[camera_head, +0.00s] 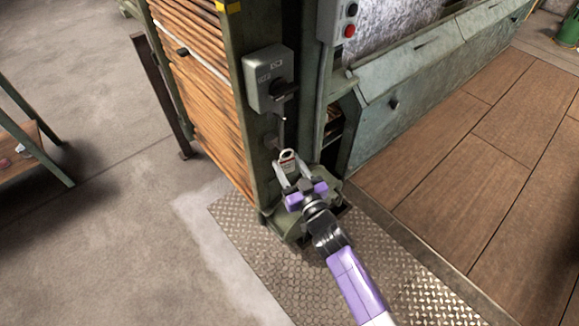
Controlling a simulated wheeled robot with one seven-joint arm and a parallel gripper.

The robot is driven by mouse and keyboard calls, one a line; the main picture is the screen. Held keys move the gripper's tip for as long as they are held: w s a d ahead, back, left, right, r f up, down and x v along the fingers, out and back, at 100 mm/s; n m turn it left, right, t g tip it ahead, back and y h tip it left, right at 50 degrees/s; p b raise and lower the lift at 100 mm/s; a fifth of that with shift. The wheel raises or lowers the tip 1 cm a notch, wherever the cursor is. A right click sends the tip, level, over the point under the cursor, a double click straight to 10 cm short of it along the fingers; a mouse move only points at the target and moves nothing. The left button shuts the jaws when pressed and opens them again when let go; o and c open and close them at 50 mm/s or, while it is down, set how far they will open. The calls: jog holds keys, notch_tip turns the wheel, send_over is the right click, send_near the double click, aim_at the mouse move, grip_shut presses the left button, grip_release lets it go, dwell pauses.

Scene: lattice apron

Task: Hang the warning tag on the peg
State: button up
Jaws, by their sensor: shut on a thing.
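The warning tag (288,157) is a small pale piece with a dark hole near its top. It stands up between the fingertips of my gripper (291,171), which is shut on it; the fingers hide its lower part. The tag is in front of the green machine post, below a grey switch box (262,76). A dark knob or stub (284,91) sticks out at the box's lower right, above the tag and apart from it in the picture. I cannot tell whether this is the peg. A small round grey fitting (270,138) shows on the post, just up and left of the tag.
The green post base (287,224) stands on a diamond-plate floor (248,262) below my gripper. Stacked brown slats (205,85) are left of the post. A control box with buttons (349,30) and a sloped green panel (420,88) are to the right. Bare concrete lies left.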

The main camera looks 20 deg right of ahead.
jog(key=shift+w+a, duration=0.1)
jog(key=shift+w, duration=0.15)
jog(key=shift+w+a+b, duration=0.1)
jog(key=shift+w+b, duration=0.2)
jog(key=shift+b, duration=0.1)
jog(key=shift+w+a, duration=0.1)
jog(key=shift+w, duration=0.2)
jog(key=shift+w+a+b, duration=0.1)
jog(key=shift+w+b, duration=0.25)
jog(key=shift+b, duration=0.15)
jog(key=shift+w, duration=0.2)
jog(key=shift+w+a+f+b, duration=0.15)
jog(key=shift+f+b, duration=0.3)
jog(key=shift+b, duration=0.25)
dwell(0.7)
jog(key=o, duration=1.3)
jog(key=shift+o, duration=0.2)
